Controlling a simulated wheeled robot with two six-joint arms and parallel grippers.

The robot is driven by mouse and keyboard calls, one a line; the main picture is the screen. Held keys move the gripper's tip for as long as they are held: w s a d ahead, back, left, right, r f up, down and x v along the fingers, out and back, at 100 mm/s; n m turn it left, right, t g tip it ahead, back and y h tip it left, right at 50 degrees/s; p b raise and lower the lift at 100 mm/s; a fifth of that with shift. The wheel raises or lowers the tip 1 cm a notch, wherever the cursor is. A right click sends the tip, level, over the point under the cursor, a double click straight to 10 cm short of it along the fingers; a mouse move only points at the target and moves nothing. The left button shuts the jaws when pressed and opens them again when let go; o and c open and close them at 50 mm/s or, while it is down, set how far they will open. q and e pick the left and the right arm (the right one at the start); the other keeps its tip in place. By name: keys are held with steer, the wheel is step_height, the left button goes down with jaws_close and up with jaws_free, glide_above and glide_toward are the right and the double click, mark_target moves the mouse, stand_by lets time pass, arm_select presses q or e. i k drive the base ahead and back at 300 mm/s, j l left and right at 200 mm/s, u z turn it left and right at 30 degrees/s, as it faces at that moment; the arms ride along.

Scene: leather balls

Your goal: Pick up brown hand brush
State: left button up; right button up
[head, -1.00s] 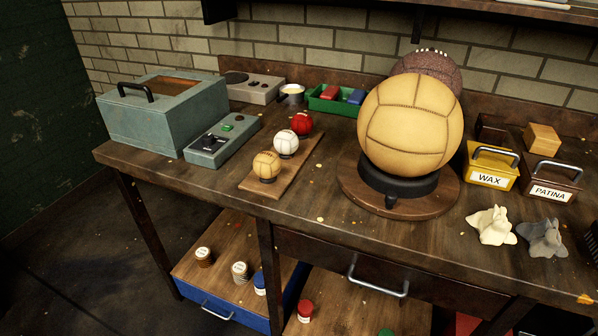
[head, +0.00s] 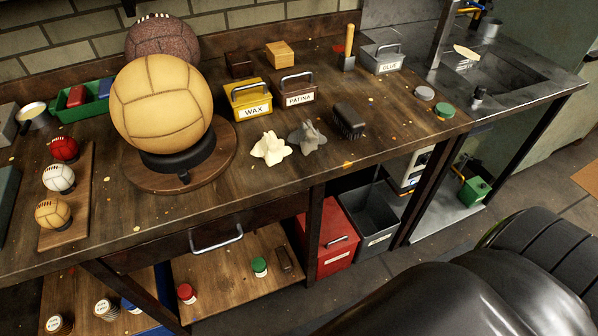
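A dark brush-like block (head: 348,121) with bristles on its lower part lies on the workbench, right of the grey crumpled cloth (head: 307,137). A small dark brown block (head: 284,259), also possibly a brush, lies on the lower shelf beside the green-lidded jar (head: 260,267). I cannot tell for certain which of the two is the brown hand brush.
The yellow wax box (head: 246,100) and brown patina box (head: 298,92) stand behind the cloths. A large tan ball (head: 162,103) rests on a round stand at left. Red (head: 326,246) and grey bins (head: 371,222) stand under the bench. Bench surface right of the dark block is mostly clear.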

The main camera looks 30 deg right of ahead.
mark_target(284, 260)
steer(key=z, duration=0.75)
steer(key=k+l, duration=0.35)
steer(key=k, duration=0.2)
steer(key=k+l, duration=0.3)
steer(key=k, duration=0.2)
